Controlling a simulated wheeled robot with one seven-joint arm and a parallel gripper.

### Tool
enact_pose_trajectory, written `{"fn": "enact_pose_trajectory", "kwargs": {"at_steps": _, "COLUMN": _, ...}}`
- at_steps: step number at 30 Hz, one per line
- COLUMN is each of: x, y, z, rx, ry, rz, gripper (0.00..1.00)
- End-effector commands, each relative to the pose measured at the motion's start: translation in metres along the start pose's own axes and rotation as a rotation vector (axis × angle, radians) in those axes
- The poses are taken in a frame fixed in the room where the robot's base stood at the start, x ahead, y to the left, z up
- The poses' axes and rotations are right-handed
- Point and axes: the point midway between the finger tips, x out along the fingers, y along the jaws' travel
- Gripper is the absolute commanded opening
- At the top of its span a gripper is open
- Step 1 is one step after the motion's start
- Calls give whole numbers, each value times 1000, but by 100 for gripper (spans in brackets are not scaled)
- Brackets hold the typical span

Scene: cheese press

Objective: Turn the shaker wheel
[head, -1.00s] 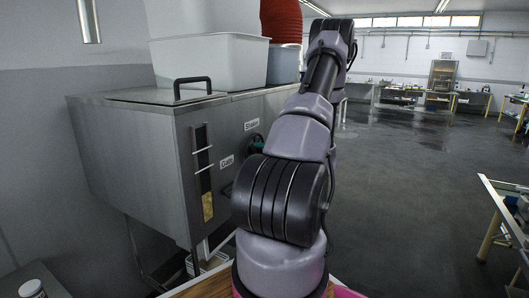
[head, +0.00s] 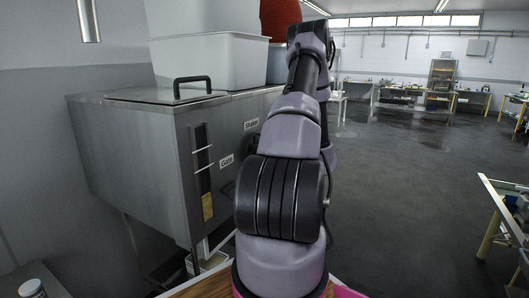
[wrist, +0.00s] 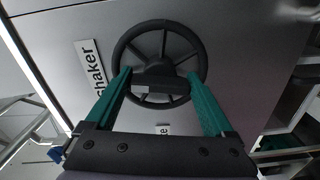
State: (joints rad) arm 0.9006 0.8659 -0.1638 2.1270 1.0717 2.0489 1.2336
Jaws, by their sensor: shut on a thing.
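The shaker wheel (wrist: 201,52) is a black spoked wheel on the steel machine's face in the wrist view. The "Shaker" label (wrist: 91,68) is beside it, partly cut off by a green finger. My gripper (wrist: 159,77) has its two green fingers in front of the wheel, one on each side of its hub, shut on the wheel. The fingers cover parts of the rim. In the head view my arm hides most of the wheel and the gripper; the Shaker label (head: 251,124) shows just left of the arm.
The steel machine (head: 150,150) stands at left, with a black-handled lid and a white tub (head: 208,60) on top. A Gate label (head: 226,161) is lower on its face. A table (head: 500,195) stands at right; the floor between is open.

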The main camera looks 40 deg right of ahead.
Motion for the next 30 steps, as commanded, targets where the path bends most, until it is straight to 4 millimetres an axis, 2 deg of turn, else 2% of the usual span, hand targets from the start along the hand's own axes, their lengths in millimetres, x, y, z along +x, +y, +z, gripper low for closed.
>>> {"fn": "enact_pose_trajectory", "kwargs": {"at_steps": 6, "x": 0, "y": -3, "z": -1, "rx": 197, "ry": 1, "rz": -4, "gripper": 32}}
{"fn": "enact_pose_trajectory", "kwargs": {"at_steps": 15, "x": -1, "y": -4, "z": -1, "rx": 404, "ry": -1, "rz": -4, "gripper": 32}}
{"fn": "enact_pose_trajectory", "kwargs": {"at_steps": 30, "x": -1, "y": -4, "z": -1, "rx": 526, "ry": -1, "rz": -4, "gripper": 32}}
